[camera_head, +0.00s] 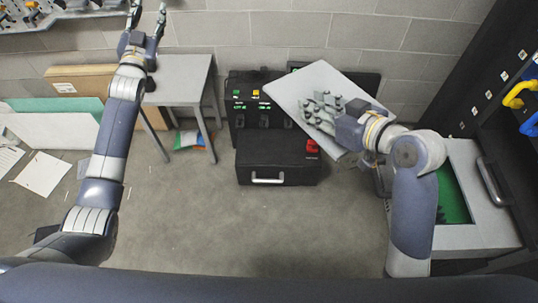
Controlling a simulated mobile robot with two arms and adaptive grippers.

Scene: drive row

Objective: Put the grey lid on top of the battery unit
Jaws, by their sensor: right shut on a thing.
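The grey lid (300,82) is a flat, light grey plate. It is held tilted in the air at centre right. My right gripper (318,112) is shut on the lid, with its fingers over the lower part of the plate. The likely battery unit (275,152) is a black case with a light handle on the floor against the back wall. Its upright part (244,100) carries green and yellow parts, and a red part shows at its right. The lid hides some of it. My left gripper (148,22) is raised at the upper left, open and empty.
A small grey table (180,82) stands left of the black case. An open grey drawer (480,237) with a green inside juts from the right rack. The middle floor is clear.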

